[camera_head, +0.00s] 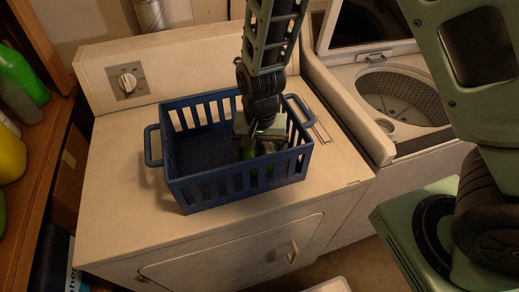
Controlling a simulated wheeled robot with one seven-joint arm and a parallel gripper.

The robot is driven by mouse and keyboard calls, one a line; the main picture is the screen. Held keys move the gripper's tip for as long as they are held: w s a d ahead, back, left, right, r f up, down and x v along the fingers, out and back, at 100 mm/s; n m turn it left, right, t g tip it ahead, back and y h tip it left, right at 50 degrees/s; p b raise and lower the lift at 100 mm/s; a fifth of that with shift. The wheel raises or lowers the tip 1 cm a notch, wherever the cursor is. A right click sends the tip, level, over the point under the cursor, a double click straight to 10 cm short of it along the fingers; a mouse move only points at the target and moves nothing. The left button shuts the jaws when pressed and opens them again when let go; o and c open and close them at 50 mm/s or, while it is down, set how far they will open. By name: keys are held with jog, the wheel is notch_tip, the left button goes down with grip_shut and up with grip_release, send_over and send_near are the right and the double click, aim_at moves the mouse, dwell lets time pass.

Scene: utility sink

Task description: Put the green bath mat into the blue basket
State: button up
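The blue basket (185,188) stands upright on top of a white dryer, with its slatted walls and two side handles showing. My gripper (248,150) reaches down into the right half of the basket, below the rim. A patch of bright green, likely the green bath mat (249,158), shows right at the fingers inside the basket. More green shows dimly through the front slats. The front wall and my gripper hide most of it. I cannot tell whether the fingers are shut on it or apart. The left half of the basket floor looks empty.
The dryer top (120,215) is clear around the basket. A control panel with a knob (128,82) stands behind it. An open top-loading washer (405,95) is at the right. A wooden shelf (45,170) with green and yellow bottles is at the left.

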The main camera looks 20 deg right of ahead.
aim_at(260, 149)
jog(key=shift+f, duration=0.45)
jog(key=shift+f, duration=0.1)
jog(key=o, duration=0.9)
jog(key=shift+c, duration=0.2)
notch_tip(260, 149, up, 12)
jog(key=shift+f+b, duration=0.15)
jog(key=shift+b, duration=0.45)
jog(key=s+r+n, duration=0.3)
jog(key=s+n, duration=0.3)
jog(key=s, duration=0.3)
jog(key=s+r+n, duration=0.3)
jog(key=s+n, duration=0.3)
jog(key=s, duration=0.3)
jog(key=shift+s+r+y, duration=0.15)
jog(key=shift+y, duration=0.15)
